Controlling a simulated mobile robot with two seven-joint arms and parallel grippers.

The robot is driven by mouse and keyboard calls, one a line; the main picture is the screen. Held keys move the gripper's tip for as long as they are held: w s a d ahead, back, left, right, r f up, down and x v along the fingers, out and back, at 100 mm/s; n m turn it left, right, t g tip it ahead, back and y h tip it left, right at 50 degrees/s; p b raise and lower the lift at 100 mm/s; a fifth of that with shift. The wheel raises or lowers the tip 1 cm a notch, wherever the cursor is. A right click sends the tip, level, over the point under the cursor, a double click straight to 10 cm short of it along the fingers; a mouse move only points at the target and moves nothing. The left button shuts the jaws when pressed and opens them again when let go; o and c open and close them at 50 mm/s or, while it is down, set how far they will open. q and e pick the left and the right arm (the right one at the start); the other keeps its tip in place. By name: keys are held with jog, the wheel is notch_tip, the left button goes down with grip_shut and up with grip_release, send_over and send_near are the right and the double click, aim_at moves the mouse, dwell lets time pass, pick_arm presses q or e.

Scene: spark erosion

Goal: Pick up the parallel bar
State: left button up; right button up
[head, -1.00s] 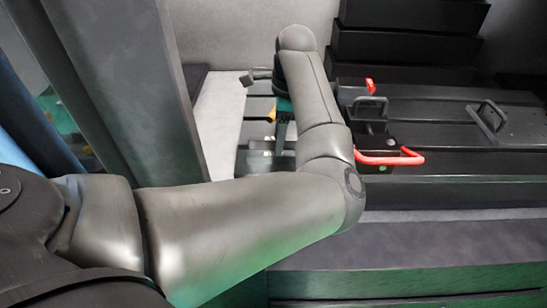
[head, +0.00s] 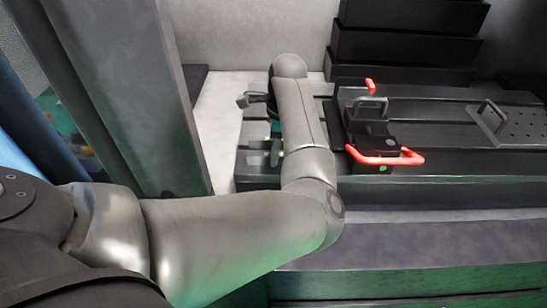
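My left arm comes in from the left and bends away over the slotted dark table (head: 440,160). My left gripper (head: 270,148) hangs beyond the forearm, low over the table's left end. It is mostly hidden by the arm, with only a teal part and narrow grey parts showing, so its opening and anything between its fingers cannot be made out. I cannot pick out the parallel bar for certain; it may be behind my arm or gripper. My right gripper is out of view.
A black fixture with a red handle (head: 385,159) stands close right of my forearm. A perforated plate with a handle (head: 515,127) lies farther right. Stacked black blocks (head: 405,45) stand behind. A thick grey column (head: 130,90) rises at left.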

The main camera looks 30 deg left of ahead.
pick_arm(q)
grip_shut()
dwell(0.9)
